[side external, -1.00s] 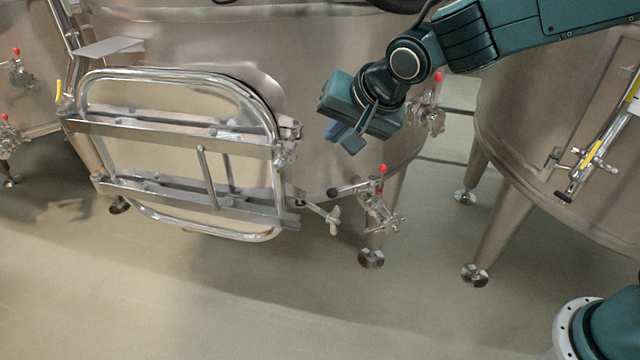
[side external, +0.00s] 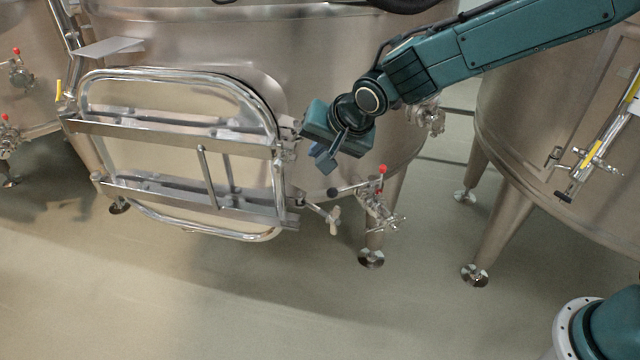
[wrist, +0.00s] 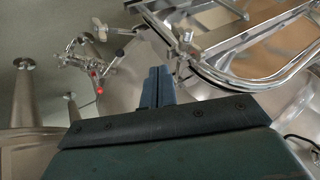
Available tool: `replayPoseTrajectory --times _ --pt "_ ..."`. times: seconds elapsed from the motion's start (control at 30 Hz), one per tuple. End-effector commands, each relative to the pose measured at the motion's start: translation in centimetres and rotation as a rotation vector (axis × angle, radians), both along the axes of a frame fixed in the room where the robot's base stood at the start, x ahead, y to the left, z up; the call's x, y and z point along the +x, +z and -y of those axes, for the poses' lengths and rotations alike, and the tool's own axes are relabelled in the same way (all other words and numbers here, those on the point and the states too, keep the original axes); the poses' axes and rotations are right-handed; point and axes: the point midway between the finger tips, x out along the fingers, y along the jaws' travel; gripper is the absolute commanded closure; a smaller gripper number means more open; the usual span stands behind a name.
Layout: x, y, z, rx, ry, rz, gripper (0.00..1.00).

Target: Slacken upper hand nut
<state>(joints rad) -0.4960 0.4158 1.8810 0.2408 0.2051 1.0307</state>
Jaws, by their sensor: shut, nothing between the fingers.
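The oval manway door (side external: 240,165) on the middle steel vat has two crossbars. At the right end of the upper bar is a small metal fitting (side external: 284,150); a hand nut there is hard to make out in the side view. In the wrist view, what looks like the upper hand nut (wrist: 186,38) stands just beyond and right of my fingertips. The lower hand nut (side external: 334,220), with pale wings, sticks out on its rod; it also shows in the wrist view (wrist: 100,28). My gripper (side external: 324,162) is shut and empty, right of the upper bar's end, apart from the lower nut.
A valve with a red knob (side external: 382,170) and a black-ended lever (side external: 333,192) stands below and right of my gripper. Another vat (side external: 520,100) stands at the right. The floor (side external: 250,300) in front is clear.

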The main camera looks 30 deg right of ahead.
Motion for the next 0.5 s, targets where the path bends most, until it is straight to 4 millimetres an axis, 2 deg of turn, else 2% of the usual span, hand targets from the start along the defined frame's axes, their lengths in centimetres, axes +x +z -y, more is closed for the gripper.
replayPoseTrajectory --times 0.17,0.5 --pt "1.4 -1.9 -0.2 -0.001 0.0 -0.002 1.0" --pt "3.6 -1.5 -2.5 0.0 0.001 -0.001 1.0"
